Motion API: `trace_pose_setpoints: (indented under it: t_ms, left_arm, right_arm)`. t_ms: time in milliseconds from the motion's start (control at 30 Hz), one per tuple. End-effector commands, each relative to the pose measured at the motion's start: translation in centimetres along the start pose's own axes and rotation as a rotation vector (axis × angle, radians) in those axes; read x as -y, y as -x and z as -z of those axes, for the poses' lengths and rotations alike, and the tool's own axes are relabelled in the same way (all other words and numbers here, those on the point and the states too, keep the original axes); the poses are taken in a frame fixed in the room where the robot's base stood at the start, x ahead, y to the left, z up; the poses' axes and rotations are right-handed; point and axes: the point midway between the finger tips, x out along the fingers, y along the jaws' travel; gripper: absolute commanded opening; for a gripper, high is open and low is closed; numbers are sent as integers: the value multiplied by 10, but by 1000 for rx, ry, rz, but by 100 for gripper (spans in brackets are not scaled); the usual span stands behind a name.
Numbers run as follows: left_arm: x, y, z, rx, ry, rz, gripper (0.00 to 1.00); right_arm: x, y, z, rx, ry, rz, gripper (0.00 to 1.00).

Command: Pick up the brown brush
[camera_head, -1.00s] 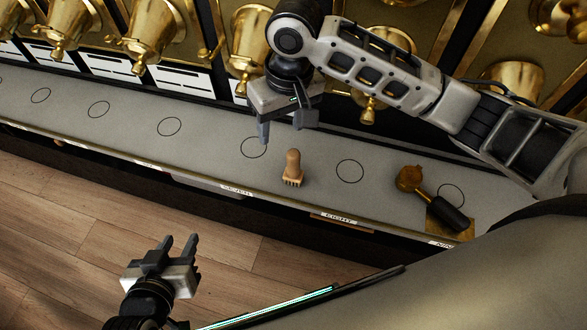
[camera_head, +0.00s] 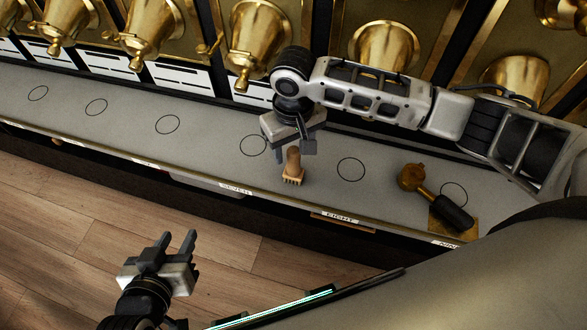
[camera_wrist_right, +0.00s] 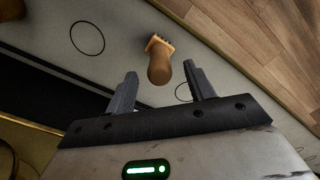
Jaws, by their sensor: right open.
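The brown brush (camera_head: 292,168) stands upright on the grey counter (camera_head: 213,148), bristles down and its rounded wooden handle up. My right gripper (camera_head: 292,160) is open and pointing down over it, with its fingers close to the handle's top in the head view. In the right wrist view the brush (camera_wrist_right: 160,62) lies ahead of the open right gripper (camera_wrist_right: 162,84), roughly in line with the gap between the fingertips. The handle end reaches near the fingertip line; I cannot tell if it is between them. My left gripper (camera_head: 176,243) is open and empty over the floor.
A brass and black portafilter-like tool (camera_head: 436,198) lies on the counter to the right. Brass bins (camera_head: 262,40) line the back. Drawn circles (camera_head: 351,169) mark the bare counter, and its front edge is close to the brush.

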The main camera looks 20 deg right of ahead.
Motion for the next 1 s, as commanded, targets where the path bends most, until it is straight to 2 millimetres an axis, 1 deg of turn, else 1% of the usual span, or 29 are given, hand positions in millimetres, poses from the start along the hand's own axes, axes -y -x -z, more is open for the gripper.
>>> trace_pose_setpoints:
  t_ms: [33, 200, 300, 500, 533, 567, 600, 667, 700, 733, 1000]
  left_arm:
    - [0, -1, -3, 1, 3, -1, 36]
    - [-1, -2, -5, 1, 11, -3, 36]
    - [-1, -2, -4, -2, 13, -4, 36]
    - [-1, -1, 0, -9, 14, -4, 36]
    - [-1, 0, 0, -9, 14, -4, 36]
    - [-1, 0, 0, -9, 13, -3, 36]
    - [-1, 0, 0, -9, 13, -3, 36]
    - [-1, 0, 0, -9, 13, -3, 36]
    - [-1, 0, 0, -9, 13, -3, 36]
    - [-1, 0, 0, -9, 13, -3, 36]
    - [-1, -1, -1, -7, 13, -2, 36]
  right_arm:
    - [-1, -11, 0, 4, -1, -2, 54]
    - [-1, -33, 1, 2, 0, -2, 54]
    - [-1, -38, 2, -1, 0, -1, 54]
    - [-1, -38, 1, -1, 1, -1, 54]
    - [-1, -38, 1, -1, 1, -1, 51]
    - [-1, -38, 1, 0, 1, -1, 42]
    - [-1, -38, 1, 0, 1, -1, 31]
    - [-1, -38, 1, 0, 1, -1, 15]
    - [-1, -38, 1, 0, 1, -1, 4]
    - [-1, -38, 1, 0, 1, -1, 0]
    - [-1, -37, 2, -2, 0, -1, 0]
